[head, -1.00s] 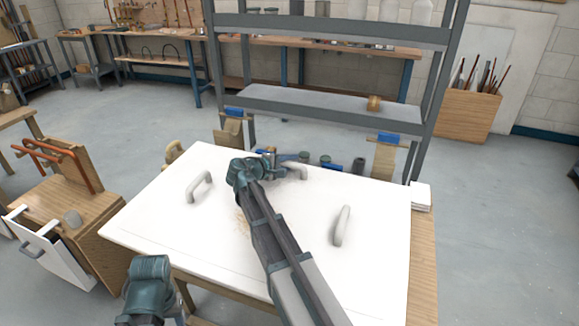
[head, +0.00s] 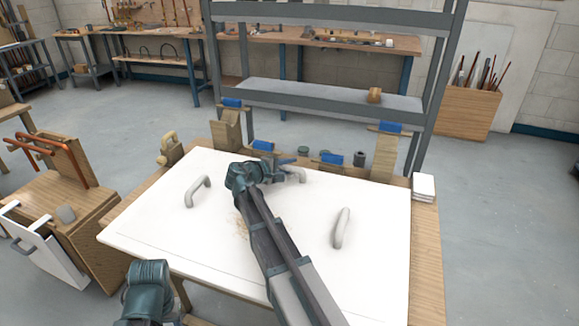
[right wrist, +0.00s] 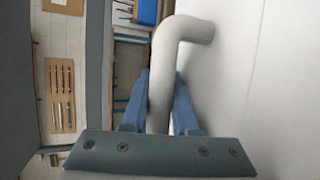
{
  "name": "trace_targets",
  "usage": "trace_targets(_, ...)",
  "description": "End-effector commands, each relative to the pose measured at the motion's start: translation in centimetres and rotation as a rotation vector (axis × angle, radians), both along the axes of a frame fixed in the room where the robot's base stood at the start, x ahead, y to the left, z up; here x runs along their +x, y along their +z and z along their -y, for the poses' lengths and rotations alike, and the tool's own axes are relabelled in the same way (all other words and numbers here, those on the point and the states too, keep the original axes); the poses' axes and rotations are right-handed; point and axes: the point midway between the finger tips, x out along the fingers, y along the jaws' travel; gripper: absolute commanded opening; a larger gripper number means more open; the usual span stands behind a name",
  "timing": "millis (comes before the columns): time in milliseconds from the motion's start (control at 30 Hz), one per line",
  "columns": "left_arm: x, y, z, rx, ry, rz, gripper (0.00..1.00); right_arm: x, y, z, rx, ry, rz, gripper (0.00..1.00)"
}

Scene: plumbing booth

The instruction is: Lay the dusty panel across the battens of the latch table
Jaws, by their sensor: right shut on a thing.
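The dusty panel (head: 290,222) is a large white board with brownish dust near its middle and several grey loop handles. It spans most of the latch table (head: 425,250) in the head view; whether it touches the battens cannot be told, as they are hidden. My right gripper (head: 284,163) is at the panel's back edge, shut on a handle (head: 299,175). The right wrist view shows this handle (right wrist: 186,32) between the blue fingers, beside the white panel face (right wrist: 260,90). Part of my left arm shows at the bottom left, but its gripper does not.
Blue-topped wooden latch pieces (head: 385,155) stand along the table's back edge. White blocks (head: 423,187) are stacked at the back right corner. A grey shelf rack (head: 330,95) stands behind. A wooden cart (head: 75,190) is at the left. Floor is clear at the right.

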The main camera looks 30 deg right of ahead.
Motion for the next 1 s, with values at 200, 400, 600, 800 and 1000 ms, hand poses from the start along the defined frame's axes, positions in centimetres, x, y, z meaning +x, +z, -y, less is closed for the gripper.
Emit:
trace_targets(200, 0.0, 0.1, 0.0, 0.0, 0.0, 0.0, 0.5, 0.0, 0.1, 0.0, 0.001, 0.001, 0.001, 0.54)
trace_targets(400, 0.0, 0.1, 0.0, 0.0, 0.0, 0.0, 0.5, -0.1, 0.0, 0.0, 0.004, -0.001, 0.0, 0.57)
trace_targets(600, 0.0, 0.6, 0.0, 0.0, 0.0, 0.0, 0.5, -0.5, 0.5, -1.3, 0.005, 0.001, 0.0, 0.57)
trace_targets(800, 0.0, 2.1, 0.0, 0.0, 0.0, 0.0, 0.5, -1.7, 2.0, -4.8, 0.003, 0.003, -0.001, 0.57)
trace_targets(1000, 0.0, 3.2, 0.0, 0.0, 0.0, 0.0, 0.5, -2.6, 3.2, -8.2, 0.002, 0.003, -0.001, 0.57)
